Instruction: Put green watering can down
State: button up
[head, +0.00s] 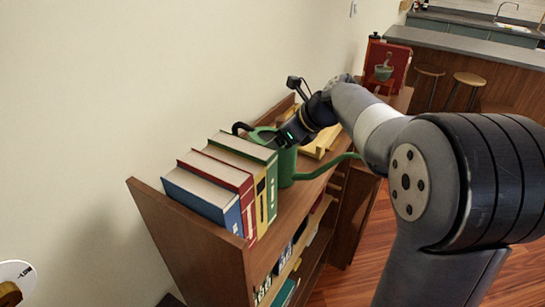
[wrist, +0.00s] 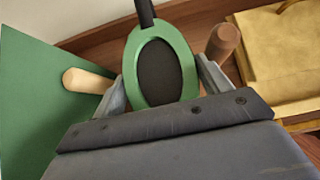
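The green watering can (head: 287,166) is upright at the top of the wooden bookshelf, just right of a row of books, with its long spout pointing right. In the wrist view, its oval green rim (wrist: 186,52), dark opening and black handle show between my fingers. My gripper (head: 291,134) reaches it from above right. The grey fingers (wrist: 160,85) are on both sides of the can and appear to press against it. My gripper hides part of the can in the head view. I cannot tell whether its base touches the shelf top.
The upright books (head: 222,184) stand close on the left. A yellowish wooden object (head: 322,140) lies on the right, beyond my gripper. The wall is close behind. Bare shelf top (head: 296,203) shows in front of the can, up to the shelf's front edge.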

jog(key=c, duration=1.2)
jog(key=shift+r, duration=0.1)
jog(key=shift+c, duration=0.8)
